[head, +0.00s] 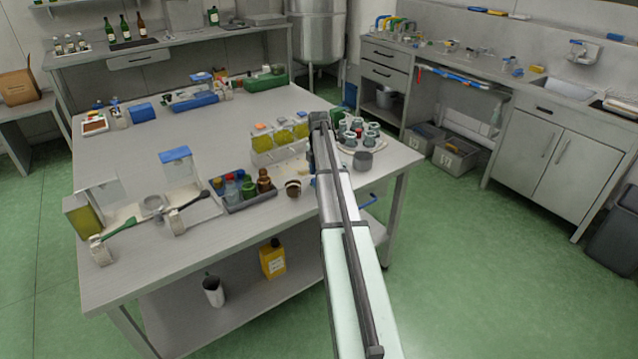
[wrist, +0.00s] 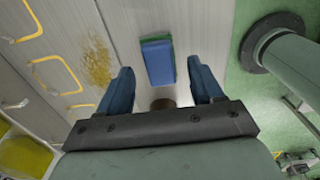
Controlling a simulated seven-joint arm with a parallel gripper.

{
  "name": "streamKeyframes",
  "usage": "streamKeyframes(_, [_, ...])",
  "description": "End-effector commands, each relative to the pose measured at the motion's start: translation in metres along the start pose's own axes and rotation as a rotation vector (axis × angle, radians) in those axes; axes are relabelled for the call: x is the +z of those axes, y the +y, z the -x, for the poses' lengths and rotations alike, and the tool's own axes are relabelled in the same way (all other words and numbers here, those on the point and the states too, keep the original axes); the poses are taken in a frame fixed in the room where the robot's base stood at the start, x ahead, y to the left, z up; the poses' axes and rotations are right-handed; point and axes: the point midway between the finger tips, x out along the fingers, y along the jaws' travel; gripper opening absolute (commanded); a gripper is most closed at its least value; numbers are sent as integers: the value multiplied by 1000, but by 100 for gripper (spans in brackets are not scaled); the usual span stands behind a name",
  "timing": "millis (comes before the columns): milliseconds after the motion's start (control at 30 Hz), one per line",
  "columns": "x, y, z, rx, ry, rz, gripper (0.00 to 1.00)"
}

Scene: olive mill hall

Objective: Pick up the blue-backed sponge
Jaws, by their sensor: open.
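The blue-backed sponge (wrist: 158,62) shows in the wrist view as a blue block with a green layer along its edge. It lies on the pale grey table, close to the table's edge. My gripper (wrist: 160,75) is open, with one blue finger on each side of the sponge's line. Nothing is held, and I cannot tell how far above the sponge the fingers are. In the head view my gripper (head: 320,122) is over the right part of the table, and I cannot surely make out the sponge there; my arm may hide it.
A rack of yellow-filled bottles (head: 262,157) stands left of my gripper. A tray of small bottles (head: 247,203) is nearer. A yellowish stain (wrist: 96,62) lies left of the sponge.

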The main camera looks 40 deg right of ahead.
Motion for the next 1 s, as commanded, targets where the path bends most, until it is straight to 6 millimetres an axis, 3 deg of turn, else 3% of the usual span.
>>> streamKeyframes(100, [0,0,-12,-1,0,0,66])
streamKeyframes(367, [0,0,-14,0,0,0,64])
streamKeyframes(1000, [0,0,-13,0,0,0,6])
